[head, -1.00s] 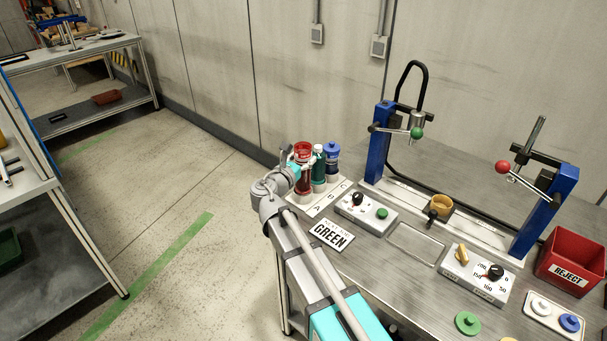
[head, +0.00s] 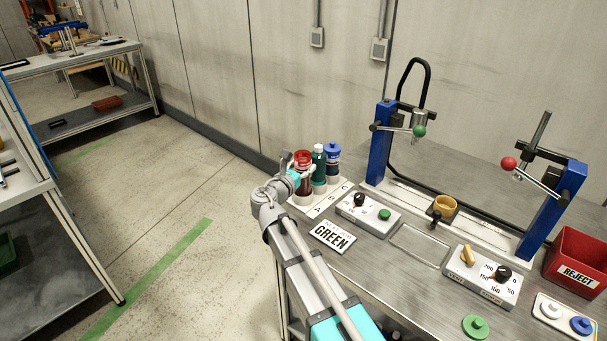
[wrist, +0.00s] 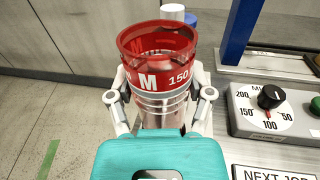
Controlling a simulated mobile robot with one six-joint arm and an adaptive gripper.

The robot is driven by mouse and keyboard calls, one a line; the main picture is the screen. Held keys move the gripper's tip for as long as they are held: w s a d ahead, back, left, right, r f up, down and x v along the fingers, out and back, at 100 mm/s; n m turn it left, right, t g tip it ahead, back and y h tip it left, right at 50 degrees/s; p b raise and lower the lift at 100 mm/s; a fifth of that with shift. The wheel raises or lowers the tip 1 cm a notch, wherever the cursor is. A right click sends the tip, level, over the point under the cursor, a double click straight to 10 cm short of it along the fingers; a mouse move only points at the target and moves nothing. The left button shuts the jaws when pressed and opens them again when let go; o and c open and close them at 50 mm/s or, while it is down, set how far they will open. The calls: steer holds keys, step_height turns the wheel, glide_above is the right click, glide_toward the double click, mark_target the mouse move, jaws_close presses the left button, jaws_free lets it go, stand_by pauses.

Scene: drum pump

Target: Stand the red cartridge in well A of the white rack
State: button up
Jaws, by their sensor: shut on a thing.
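The red cartridge (head: 303,177) is upright between the fingers of my gripper (head: 300,172), at the left end of the white rack (head: 321,208), by the letter A. In the wrist view the cartridge (wrist: 158,60) shows a red open top band marked M and 150, with a clear body below. Both fingers of my gripper (wrist: 160,98) press on its sides. Its lower end is hidden, so I cannot tell how deep it sits in well A. The green cartridge (head: 319,166) and the blue cartridge (head: 333,160) stand in the rack beside it.
A blue-post pump stand (head: 379,145) rises behind. A red REJECT bin (head: 577,262) is at the far right.

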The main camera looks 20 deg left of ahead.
steer(key=shift+f, duration=0.45)
steer(key=o, duration=1.3)
steer(key=shift+r, duration=0.15)
steer(key=shift+s, duration=0.15)
steer(key=s, duration=0.3)
steer(key=s+a, duration=0.1)
steer(key=s, duration=0.3)
steer(key=s+a, duration=0.1)
steer(key=s, duration=0.3)
steer(key=shift+s+a, duration=0.1)
steer(key=shift+s, duration=0.15)
